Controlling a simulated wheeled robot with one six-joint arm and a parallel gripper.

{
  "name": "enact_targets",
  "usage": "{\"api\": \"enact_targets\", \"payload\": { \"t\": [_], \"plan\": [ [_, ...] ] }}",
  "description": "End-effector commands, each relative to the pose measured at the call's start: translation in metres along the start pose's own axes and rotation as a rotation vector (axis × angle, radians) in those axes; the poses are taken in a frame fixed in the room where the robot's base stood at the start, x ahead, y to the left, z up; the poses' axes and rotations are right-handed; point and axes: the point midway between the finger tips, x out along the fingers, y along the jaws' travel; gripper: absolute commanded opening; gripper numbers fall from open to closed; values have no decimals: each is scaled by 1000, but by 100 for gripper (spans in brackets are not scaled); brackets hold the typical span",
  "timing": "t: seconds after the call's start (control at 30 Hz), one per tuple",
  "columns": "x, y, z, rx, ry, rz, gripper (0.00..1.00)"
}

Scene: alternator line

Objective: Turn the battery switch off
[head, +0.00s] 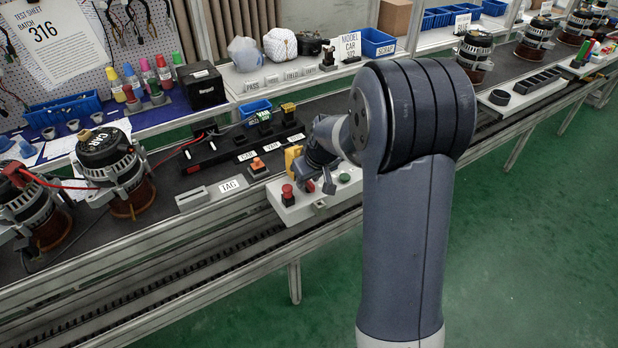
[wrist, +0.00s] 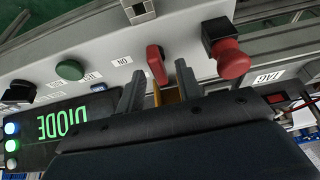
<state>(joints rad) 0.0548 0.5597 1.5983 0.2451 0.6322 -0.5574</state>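The battery switch has a red handle (wrist: 157,65) on the light grey panel (wrist: 190,30), beside a small label (wrist: 122,61) that reads ON upside down. The handle stands close to in line with the panel's short side in the wrist view, slightly tilted. My gripper (wrist: 160,80) is open, with one dark finger on each side of the handle's lower end. I see gaps between the fingers and the handle. In the head view my gripper (head: 320,185) hangs over the panel (head: 315,206), and a bit of the red handle (head: 310,186) shows beside it.
A red mushroom button (wrist: 229,58) stands close to the right of the switch in the wrist view. A green button (wrist: 70,70), a black knob (wrist: 20,92) and a screen reading DIODE (wrist: 75,122) lie to the left. Alternators (head: 112,170) stand at the left of the line.

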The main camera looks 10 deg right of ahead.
Motion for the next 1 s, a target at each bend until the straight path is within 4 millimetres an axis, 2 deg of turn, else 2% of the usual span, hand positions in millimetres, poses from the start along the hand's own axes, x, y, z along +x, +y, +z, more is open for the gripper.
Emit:
{"api": "enact_targets", "payload": {
  "t": [0.2,0.33,0.8,1.0],
  "plan": [
    [-1,0,0,1,1,0,34],
    [-11,0,-1,1,3,1,34],
    [-93,0,-1,1,4,2,34],
    [-107,0,0,1,1,0,34]
  ]
}}
